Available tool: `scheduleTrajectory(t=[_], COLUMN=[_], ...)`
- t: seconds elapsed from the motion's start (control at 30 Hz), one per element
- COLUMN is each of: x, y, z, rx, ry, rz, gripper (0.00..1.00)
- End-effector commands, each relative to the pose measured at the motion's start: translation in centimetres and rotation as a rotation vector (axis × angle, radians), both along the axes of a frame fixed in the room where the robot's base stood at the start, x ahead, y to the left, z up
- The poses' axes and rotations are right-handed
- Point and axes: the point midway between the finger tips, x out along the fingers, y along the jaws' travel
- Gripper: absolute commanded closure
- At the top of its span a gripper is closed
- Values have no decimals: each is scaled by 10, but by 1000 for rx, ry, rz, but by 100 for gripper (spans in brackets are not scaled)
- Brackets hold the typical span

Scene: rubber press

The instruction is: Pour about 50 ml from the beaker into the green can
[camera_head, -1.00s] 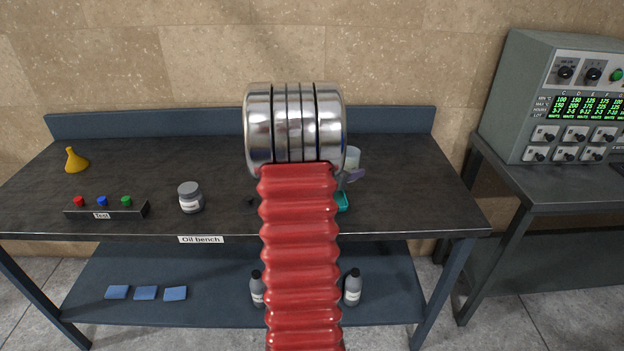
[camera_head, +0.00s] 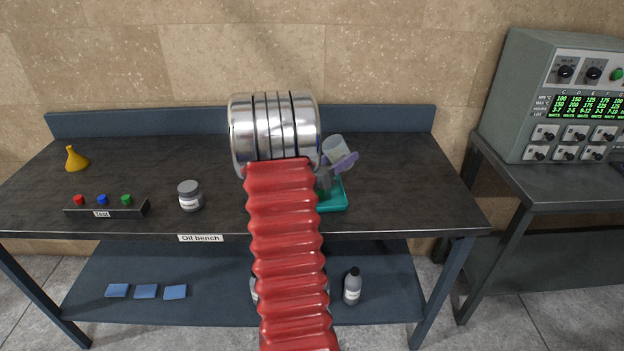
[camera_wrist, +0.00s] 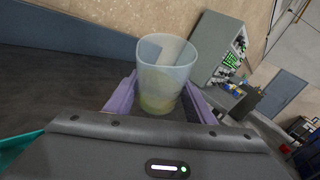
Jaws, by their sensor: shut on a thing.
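The beaker (camera_head: 335,149) is clear and tilted, held above the right part of the bench. In the wrist view the beaker (camera_wrist: 164,78) has a little yellowish liquid at its bottom. My gripper (camera_head: 343,164) has purple fingers, which are shut on the beaker from both sides in the wrist view (camera_wrist: 162,101). I cannot make out a green can in either view; my arm hides part of the bench. A teal tray-like thing (camera_head: 334,197) lies on the bench below the gripper, partly behind my arm.
The oil bench (camera_head: 140,160) bears a yellow funnel (camera_head: 76,159), a button box (camera_head: 106,211) and a grey jar (camera_head: 190,197) on its left. A control cabinet (camera_head: 560,95) stands at right. The bench is bare between the jar and my arm.

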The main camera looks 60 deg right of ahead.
Motion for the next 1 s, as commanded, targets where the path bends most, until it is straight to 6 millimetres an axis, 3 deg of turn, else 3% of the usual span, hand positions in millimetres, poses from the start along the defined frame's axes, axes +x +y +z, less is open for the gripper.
scheduleTrajectory(t=[0.3, 0.57, 0.7, 1.0], x=[10, 9, 8, 8], y=[7, 7, 6, 6], z=[27, 35, 56, 62], rx=[-101, -183, -256, -277], ry=[133, 245, 338, 365], rz=[0, -2, -2, -1], gripper=[77, 77, 77, 77])
